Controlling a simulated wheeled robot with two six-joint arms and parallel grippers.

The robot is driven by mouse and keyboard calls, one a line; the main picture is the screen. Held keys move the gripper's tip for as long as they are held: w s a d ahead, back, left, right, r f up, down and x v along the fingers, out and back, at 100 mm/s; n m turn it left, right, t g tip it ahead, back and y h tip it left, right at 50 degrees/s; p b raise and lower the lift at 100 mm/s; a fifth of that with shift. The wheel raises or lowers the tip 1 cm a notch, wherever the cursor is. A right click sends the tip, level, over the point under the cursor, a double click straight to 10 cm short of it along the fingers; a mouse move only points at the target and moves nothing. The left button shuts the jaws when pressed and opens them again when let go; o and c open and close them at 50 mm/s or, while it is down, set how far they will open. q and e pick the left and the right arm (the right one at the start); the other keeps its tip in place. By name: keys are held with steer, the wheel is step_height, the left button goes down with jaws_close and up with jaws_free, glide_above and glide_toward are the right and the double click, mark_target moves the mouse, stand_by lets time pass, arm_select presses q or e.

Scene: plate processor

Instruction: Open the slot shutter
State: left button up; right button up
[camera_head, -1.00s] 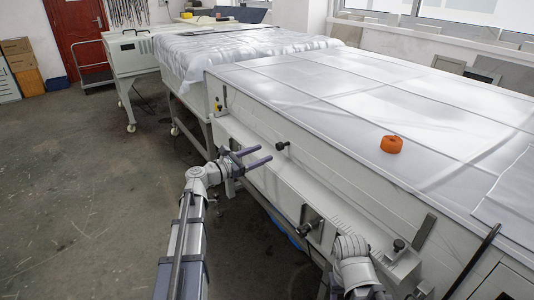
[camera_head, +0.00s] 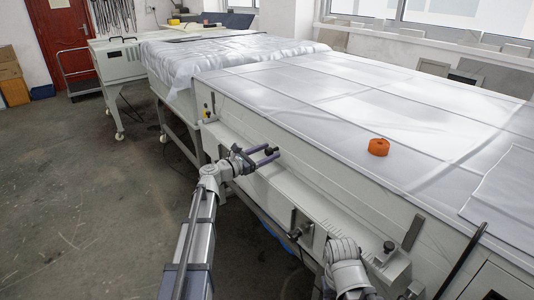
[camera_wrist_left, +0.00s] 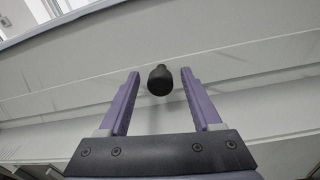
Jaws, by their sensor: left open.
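A small black knob (camera_wrist_left: 160,80) sticks out from the long pale front panel (camera_wrist_left: 250,88) of the machine. In the left wrist view the knob shows between the two purple fingers, near their tips, with a gap on each side. My left gripper (camera_head: 273,152) is open, its fingers pointing at the panel. In the head view the fingers partly hide the knob, so contact is hard to judge there. The shutter appears to be this long panel (camera_head: 318,203) on the machine's side. My right gripper is not in view; only its arm shows at the lower right.
The white machine's broad top (camera_head: 320,90) bears an orange roll (camera_head: 378,147). More black knobs (camera_head: 388,247) stand along the side at the right. A covered table (camera_head: 225,50) is farther back. The floor (camera_head: 90,190) at the left is open.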

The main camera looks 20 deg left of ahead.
arm_select(q)
steer(key=shift+c, duration=0.3)
jaws_close()
stand_by(1.1)
